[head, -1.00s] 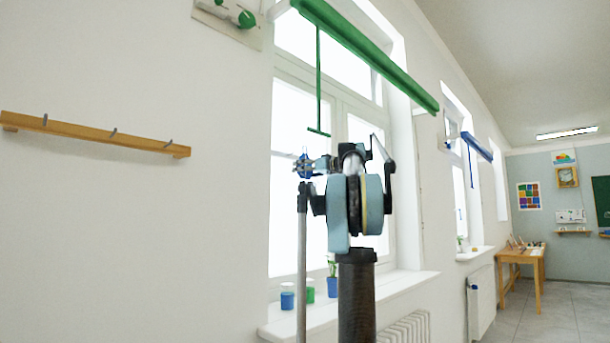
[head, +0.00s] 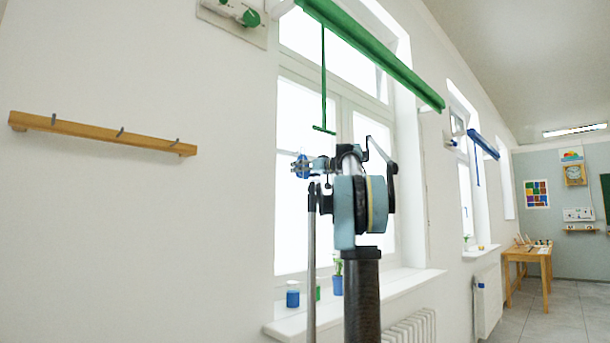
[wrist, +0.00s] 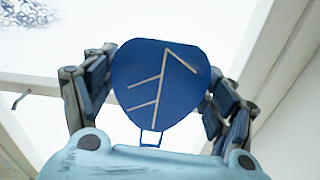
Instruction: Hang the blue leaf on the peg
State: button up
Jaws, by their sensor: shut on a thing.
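The blue leaf (wrist: 147,105) fills the middle of the wrist view, its flat face with pale vein lines turned to the camera. A small loop at its lower end points toward my palm. My gripper (wrist: 160,62) is shut on the leaf, with a finger at each side. In the head view, the leaf (head: 303,170) shows small and blue at my gripper (head: 301,163), held in the air before the bright window. The wooden rail (head: 90,130) on the left wall has three grey pegs, including a middle peg (head: 120,131). The gripper is well to the right of the rail, apart from it.
A green blind housing (head: 375,55) with a hanging rod (head: 323,85) is above my arm. A windowsill (head: 410,281) below holds small blue and green pots. A radiator (head: 487,300) and a wooden table (head: 528,255) are farther right. The wall between rail and window is clear.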

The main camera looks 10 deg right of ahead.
jog(key=shift+f+x, duration=0.2)
jog(key=shift+x, duration=0.6)
jog(key=shift+f+x, duration=0.15)
jog(key=shift+x, duration=0.65)
jog(key=shift+f+x, duration=0.2)
jog(key=shift+x, duration=0.6)
jog(key=o, duration=1.1)
jog(key=v, duration=1.2)
jog(key=shift+w+f, duration=0.15)
